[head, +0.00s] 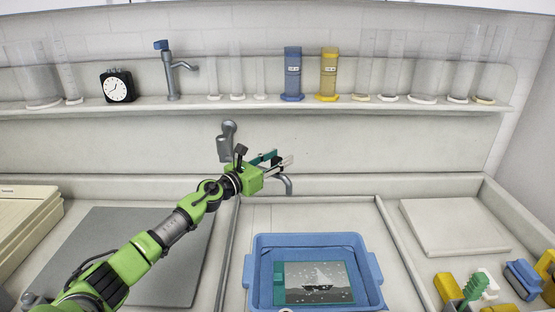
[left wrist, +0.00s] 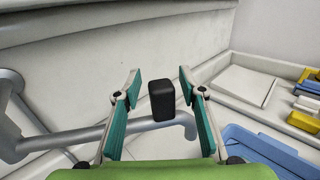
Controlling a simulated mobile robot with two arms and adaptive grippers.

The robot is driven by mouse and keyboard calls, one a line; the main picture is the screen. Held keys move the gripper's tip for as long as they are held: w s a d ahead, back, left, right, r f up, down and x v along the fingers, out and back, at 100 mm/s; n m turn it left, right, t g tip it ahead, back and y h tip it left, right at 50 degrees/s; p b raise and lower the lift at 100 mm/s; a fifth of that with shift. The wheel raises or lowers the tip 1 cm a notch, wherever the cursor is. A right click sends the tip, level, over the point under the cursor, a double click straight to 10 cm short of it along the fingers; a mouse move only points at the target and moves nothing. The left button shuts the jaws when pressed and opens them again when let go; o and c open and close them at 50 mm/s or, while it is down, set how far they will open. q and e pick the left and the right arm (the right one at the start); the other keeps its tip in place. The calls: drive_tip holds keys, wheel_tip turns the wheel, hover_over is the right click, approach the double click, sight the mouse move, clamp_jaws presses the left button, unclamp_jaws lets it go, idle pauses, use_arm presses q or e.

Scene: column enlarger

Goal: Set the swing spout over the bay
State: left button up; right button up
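The grey swing spout (head: 288,184) comes from a wall fitting (head: 226,141) above the sink's back edge. In the head view my left arm hides its middle, and its bent end shows just right of the gripper. My left gripper (head: 277,160) is open at the spout. In the left wrist view the spout (left wrist: 90,134) runs across below the open fingers (left wrist: 160,92). A black block (left wrist: 162,101) stands between the pads, with gaps on both sides. The middle bay (head: 300,212) holds a blue tray (head: 309,240). My right gripper is not in view.
A grey panel (head: 150,228) lies in the left bay, and a divider (head: 229,255) separates it from the middle one. A pale board (head: 452,226) and coloured items (head: 475,287) are at right. The shelf (head: 200,107) above carries glassware, a clock (head: 117,86) and cylinders.

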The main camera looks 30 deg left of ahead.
use_arm(q)
drive_tip(key=shift+s, duration=0.1)
drive_tip(key=s+a, duration=0.2)
drive_tip(key=s, duration=0.9)
drive_tip(key=shift+s+a, duration=0.2)
drive_tip(key=shift+s, duration=0.1)
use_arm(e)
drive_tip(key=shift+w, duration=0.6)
use_arm(q)
drive_tip(key=shift+r, duration=0.1)
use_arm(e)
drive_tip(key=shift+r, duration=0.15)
